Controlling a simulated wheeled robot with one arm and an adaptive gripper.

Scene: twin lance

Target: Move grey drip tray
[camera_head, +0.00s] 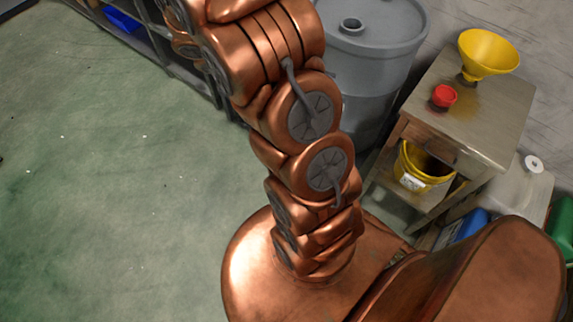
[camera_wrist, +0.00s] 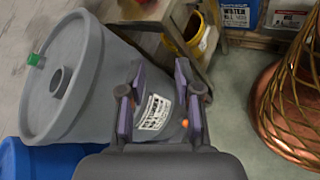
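No grey drip tray can be made out in either view. My gripper (camera_wrist: 158,95) shows in the wrist view with its two fingers apart and nothing between them. It is in front of a grey drum (camera_wrist: 90,85) with a white label; whether it touches the drum cannot be told. In the head view my gripper is out of the picture, and my copper arm covers the middle.
The grey drum (camera_head: 365,75) stands beside a small table (camera_head: 480,110) bearing a yellow funnel (camera_head: 488,52) and a red object (camera_head: 444,96). A yellow bucket (camera_head: 422,168) sits on its lower shelf. Shelving (camera_head: 150,45) is at upper left. The green floor (camera_head: 110,190) at left is clear.

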